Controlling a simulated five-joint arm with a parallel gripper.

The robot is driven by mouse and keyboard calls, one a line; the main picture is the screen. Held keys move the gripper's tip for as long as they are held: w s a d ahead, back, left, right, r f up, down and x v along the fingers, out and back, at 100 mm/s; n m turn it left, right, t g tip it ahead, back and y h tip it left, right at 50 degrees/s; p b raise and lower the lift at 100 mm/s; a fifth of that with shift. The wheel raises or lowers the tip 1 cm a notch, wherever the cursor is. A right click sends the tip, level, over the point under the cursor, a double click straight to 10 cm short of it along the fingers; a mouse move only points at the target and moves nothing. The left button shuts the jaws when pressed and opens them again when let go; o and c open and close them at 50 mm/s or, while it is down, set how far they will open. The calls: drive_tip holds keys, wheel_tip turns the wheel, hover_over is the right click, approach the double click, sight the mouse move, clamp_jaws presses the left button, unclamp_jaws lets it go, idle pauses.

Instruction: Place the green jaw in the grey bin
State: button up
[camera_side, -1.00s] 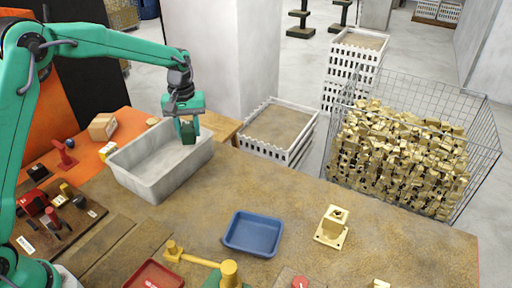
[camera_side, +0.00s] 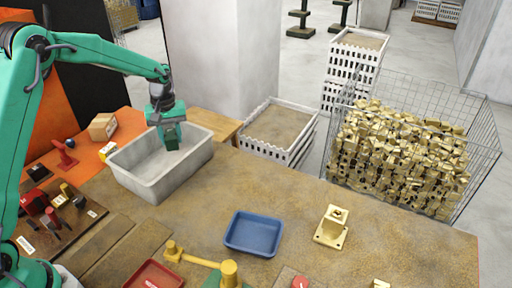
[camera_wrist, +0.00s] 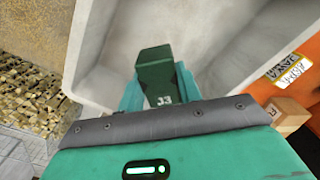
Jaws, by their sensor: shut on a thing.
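The green jaw (camera_wrist: 157,72) is a dark green block marked "J3", held between the fingers of my gripper (camera_wrist: 160,90). In the side view the jaw (camera_side: 171,138) hangs below my gripper (camera_side: 170,130), over the opening of the grey bin (camera_side: 150,188). The bin is a pale, rectangular, open tub on the table, and its inside looks empty where visible. In the wrist view the bin's walls (camera_wrist: 215,35) surround the jaw. I cannot tell whether the jaw touches the bin floor.
A cardboard box (camera_side: 102,127) stands behind the bin at the left. A blue tray (camera_side: 254,234), a brass part (camera_side: 332,228) and a red tray (camera_side: 154,275) are on the table. A wire cage (camera_side: 470,160) of brass parts stands beyond the table.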

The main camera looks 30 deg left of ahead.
sight(176, 159)
drive_tip(key=shift+f, duration=2.7)
drive_tip(key=shift+f, duration=0.2)
drive_tip(key=o, duration=1.2)
drive_tip(key=shift+c, duration=0.2)
drive_tip(key=shift+r, duration=0.1)
wheel_tip(176, 159, up, 12)
drive_tip(key=shift+f, duration=0.1)
drive_tip(key=shift+r, duration=0.2)
drive_tip(key=shift+r, duration=0.1)
